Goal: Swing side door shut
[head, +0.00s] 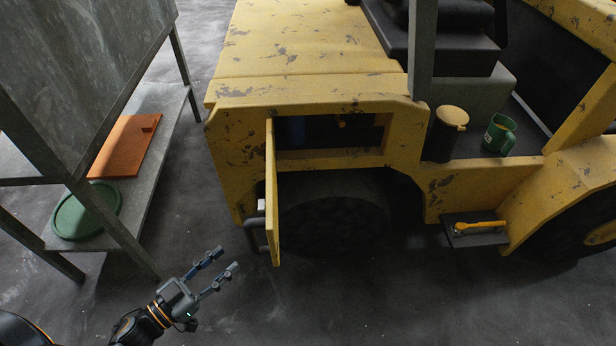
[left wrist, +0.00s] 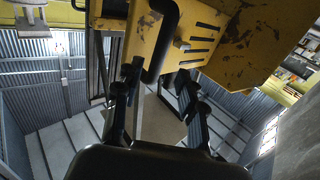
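The side door (head: 271,195) is a yellow panel on the yellow vehicle, standing open and seen almost edge-on at the left of an open bay (head: 330,132). A dark bar handle (head: 254,228) is on its left face. My left gripper (head: 226,258) is open and empty, left of and below the handle in the head view. In the left wrist view, the door (left wrist: 203,35) shows slots, and its black handle (left wrist: 163,42) appears ahead of the open fingers (left wrist: 158,80). The exact gap is hard to tell. My right gripper is not in view.
A grey metal table (head: 160,140) stands left, its lower shelf holding an orange board (head: 125,147) and a green lid (head: 88,211). A dark wheel (head: 335,215) sits below the bay. A green mug (head: 499,135) and a canister (head: 446,135) stand right. The floor around my gripper is clear.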

